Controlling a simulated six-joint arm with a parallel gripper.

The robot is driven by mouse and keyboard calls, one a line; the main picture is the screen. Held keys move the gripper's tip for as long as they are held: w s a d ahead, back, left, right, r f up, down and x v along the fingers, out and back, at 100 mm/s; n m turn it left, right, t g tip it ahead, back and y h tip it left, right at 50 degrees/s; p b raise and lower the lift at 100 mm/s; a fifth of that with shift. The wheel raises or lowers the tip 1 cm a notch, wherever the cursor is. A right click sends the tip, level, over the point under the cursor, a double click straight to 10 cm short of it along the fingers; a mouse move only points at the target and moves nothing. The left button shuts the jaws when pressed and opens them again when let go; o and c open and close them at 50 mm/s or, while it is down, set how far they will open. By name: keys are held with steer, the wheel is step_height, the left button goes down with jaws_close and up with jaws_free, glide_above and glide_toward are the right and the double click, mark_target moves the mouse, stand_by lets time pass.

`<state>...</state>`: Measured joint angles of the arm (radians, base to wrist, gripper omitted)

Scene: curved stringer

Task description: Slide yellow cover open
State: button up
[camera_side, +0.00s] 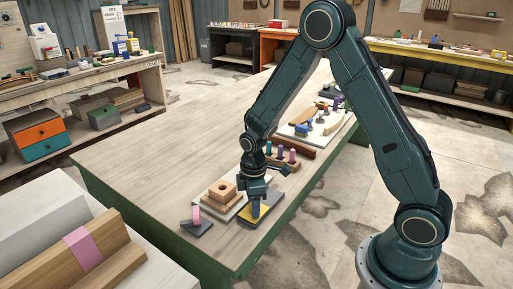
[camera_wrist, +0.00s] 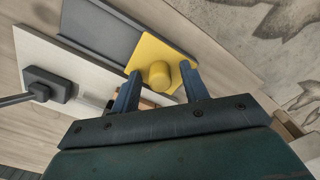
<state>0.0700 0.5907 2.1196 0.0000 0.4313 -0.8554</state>
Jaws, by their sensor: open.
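The yellow cover (camera_wrist: 168,50) is a flat plate with a round yellow knob (camera_wrist: 159,75). It sits at one end of a dark grey tray or track (camera_wrist: 100,28) in the wrist view. In the side view the yellow cover (camera_side: 247,219) lies near the table's front right edge, partly hidden by my gripper. My gripper (camera_wrist: 158,82) is open, with one blue finger on each side of the knob. In the side view my gripper (camera_side: 256,208) points down over the cover. I cannot tell whether the fingers touch the knob.
A pale board (camera_side: 210,202) with a stacked wooden block (camera_side: 222,191) lies left of the cover. A rack of coloured pegs (camera_side: 284,157) is behind. The table's left part (camera_side: 160,150) is clear.

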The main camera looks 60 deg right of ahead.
jaws_close()
steer(key=shift+d, duration=3.65)
jaws_free()
step_height(320, 180, up, 14)
